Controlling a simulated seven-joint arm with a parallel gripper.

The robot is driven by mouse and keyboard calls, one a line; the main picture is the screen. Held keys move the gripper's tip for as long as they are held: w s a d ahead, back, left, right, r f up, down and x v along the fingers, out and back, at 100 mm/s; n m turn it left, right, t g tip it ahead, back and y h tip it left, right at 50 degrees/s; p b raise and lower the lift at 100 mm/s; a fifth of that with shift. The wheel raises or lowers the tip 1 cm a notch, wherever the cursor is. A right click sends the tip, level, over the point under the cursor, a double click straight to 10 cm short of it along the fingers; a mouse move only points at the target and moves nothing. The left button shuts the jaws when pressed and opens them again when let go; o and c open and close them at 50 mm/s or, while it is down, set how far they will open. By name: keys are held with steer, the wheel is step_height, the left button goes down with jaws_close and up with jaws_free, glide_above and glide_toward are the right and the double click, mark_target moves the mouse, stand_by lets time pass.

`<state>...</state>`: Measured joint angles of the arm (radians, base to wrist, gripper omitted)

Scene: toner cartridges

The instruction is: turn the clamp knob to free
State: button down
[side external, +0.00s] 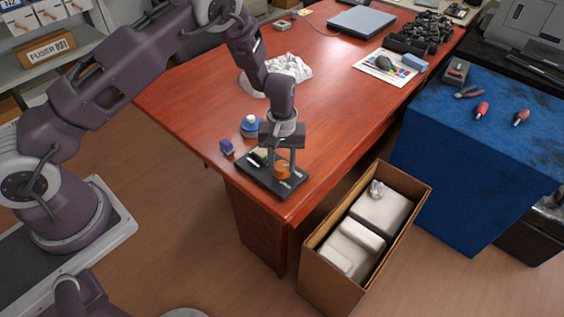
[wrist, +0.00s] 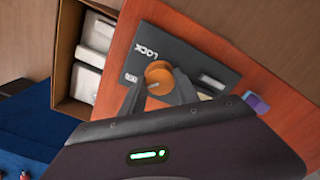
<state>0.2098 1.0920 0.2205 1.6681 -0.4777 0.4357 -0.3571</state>
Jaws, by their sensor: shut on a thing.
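The clamp knob (wrist: 159,77) is orange and round. It sits on a black base plate (wrist: 182,50) marked LOCK, with a second small marking that I cannot read fully. In the side view the base plate (side external: 252,181) lies flat near the front corner of the red-brown table, with the orange knob (side external: 282,172) on its right part. My gripper (side external: 276,167) points down over the plate and is shut on the knob. In the wrist view its grey fingers (wrist: 154,96) lie at the knob's sides. The knob's lower side is hidden by the fingers.
A small purple-blue block (side external: 227,147) and a blue-and-white bottle (side external: 250,126) stand just left of the plate. An open cardboard box (side external: 314,249) with white packing stands beside the table. A crumpled white cloth (side external: 290,69) lies farther back. The table's middle is clear.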

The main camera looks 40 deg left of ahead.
mark_target(282, 166)
steer(key=c, duration=0.9)
jaws_free()
step_height(282, 166, up, 7)
steer(key=shift+r, duration=0.1)
steer(key=s+r+m+t+h, duration=0.15)
steer(key=s+r, duration=0.45)
steer(key=r, duration=0.6)
steer(key=s+r+m+t, duration=0.15)
steer(key=s+r, duration=0.35)
steer(key=r, duration=0.7)
steer(key=s+a+r+m+t, duration=0.1)
steer(key=s+r+m, duration=0.1)
steer(key=s, duration=0.7)
steer(key=s+a+r+m+t+y, duration=0.1)
steer(key=s+r+m, duration=0.1)
steer(key=s, duration=0.7)
steer(key=shift+s+a+m+t, duration=0.3)
steer(key=shift+a+m, duration=0.1)
steer(key=shift+m, duration=0.1)
